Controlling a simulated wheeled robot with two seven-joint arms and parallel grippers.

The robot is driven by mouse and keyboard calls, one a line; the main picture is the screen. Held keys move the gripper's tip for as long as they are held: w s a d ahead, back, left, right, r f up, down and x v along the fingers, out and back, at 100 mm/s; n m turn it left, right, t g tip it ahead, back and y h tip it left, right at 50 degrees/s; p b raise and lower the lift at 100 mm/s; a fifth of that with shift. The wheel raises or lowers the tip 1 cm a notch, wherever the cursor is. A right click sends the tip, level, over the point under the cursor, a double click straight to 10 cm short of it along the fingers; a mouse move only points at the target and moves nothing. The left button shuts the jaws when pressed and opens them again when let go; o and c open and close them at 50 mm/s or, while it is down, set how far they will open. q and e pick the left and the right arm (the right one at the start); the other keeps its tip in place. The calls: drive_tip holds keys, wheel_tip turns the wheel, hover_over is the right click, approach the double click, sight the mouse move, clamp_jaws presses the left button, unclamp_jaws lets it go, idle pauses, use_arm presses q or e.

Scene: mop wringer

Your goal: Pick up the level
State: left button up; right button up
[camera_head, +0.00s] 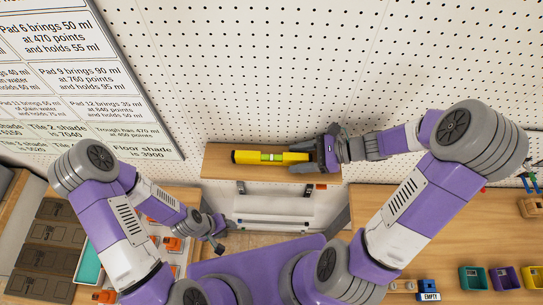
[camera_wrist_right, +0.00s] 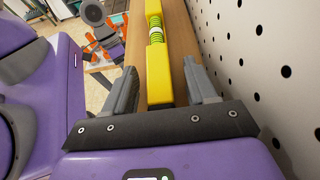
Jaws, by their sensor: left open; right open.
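The level (camera_head: 262,156) is a yellow bar with a green vial, lying on a wooden shelf (camera_head: 225,168) against the pegboard wall. It also shows in the right wrist view (camera_wrist_right: 158,72), running away from the gripper. My right gripper (camera_head: 312,156) is at the level's right end, with its fingers open. In the right wrist view the open fingers (camera_wrist_right: 160,88) stand on either side of the level's near end, with gaps visible on both sides. My left gripper (camera_head: 217,232) is open and empty, low and to the left, away from the level.
The pegboard (camera_head: 300,70) rises right behind the shelf. A sign board (camera_head: 70,70) hangs at the upper left. Dark trays (camera_head: 45,245) lie on the left bench. Small coloured bins (camera_head: 505,278) stand on the right bench (camera_head: 445,240). Open space lies between the benches.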

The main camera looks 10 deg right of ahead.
drive_tip(key=c, duration=1)
clamp_jaws()
drive_tip(key=shift+r, duration=0.2)
